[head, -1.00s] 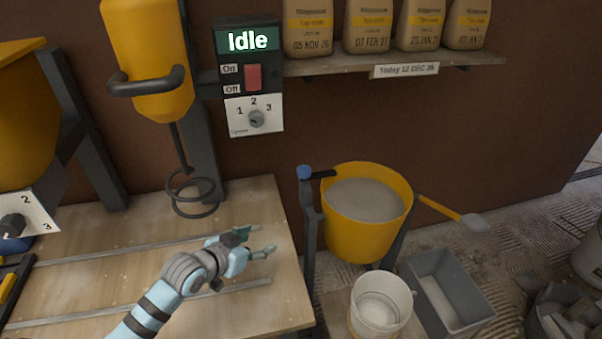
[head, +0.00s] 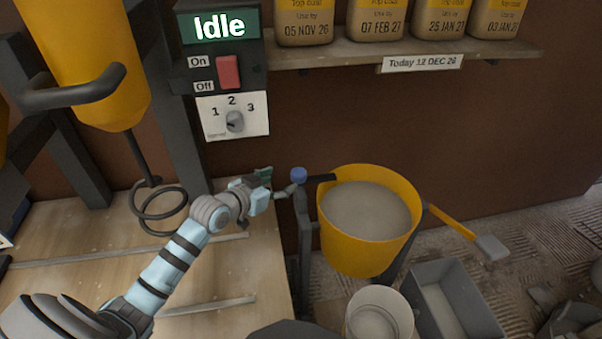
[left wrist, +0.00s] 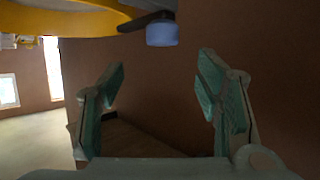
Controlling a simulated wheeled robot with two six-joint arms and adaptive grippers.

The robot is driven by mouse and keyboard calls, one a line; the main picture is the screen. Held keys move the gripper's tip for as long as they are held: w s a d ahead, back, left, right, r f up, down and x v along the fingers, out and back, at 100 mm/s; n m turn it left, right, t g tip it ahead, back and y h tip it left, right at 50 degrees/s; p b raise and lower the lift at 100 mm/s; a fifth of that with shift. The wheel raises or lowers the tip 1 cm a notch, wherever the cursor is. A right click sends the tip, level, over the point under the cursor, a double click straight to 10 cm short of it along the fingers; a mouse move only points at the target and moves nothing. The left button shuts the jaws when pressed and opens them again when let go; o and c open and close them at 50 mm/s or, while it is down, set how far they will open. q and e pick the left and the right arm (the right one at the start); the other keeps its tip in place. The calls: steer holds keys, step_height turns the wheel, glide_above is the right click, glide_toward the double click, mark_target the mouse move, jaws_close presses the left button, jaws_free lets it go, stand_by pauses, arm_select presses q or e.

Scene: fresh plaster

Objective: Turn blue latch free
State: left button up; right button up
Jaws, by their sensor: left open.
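The blue latch (head: 299,175) is a small blue knob with a black arm, on top of a dark post beside the yellow tub (head: 345,245) of grey plaster. In the left wrist view the blue knob (left wrist: 162,33) shows at the top, beyond the fingertips, with the yellow tub rim next to it. My left gripper (head: 275,188) is open and empty, just left of the knob in the head view. In the left wrist view its two green-padded fingers (left wrist: 158,90) stand wide apart with nothing between them. My right gripper is not in view.
A yellow mixer (head: 85,70) with a ring whisk stands at left over the wooden bench (head: 70,215). The control box (head: 219,60) reads Idle. A white bucket (head: 379,318) and grey bin (head: 452,295) stand below the tub. A yellow-handled trowel (head: 452,221) sticks out at right.

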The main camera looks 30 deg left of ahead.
mark_target(297, 173)
arm_select(q)
steer(key=b+x, duration=0.1)
steer(key=x, duration=0.2)
steer(key=b+x, duration=0.1)
steer(key=x, duration=0.2)
steer(key=b+x, duration=0.2)
steer(key=x, duration=0.2)
steer(key=shift+a+f, duration=0.2)
steer(key=shift+f, duration=0.15)
steer(key=shift+w+d+f, duration=0.1)
steer(key=shift+w, duration=0.45)
steer(key=c, duration=1.3)
jaws_close()
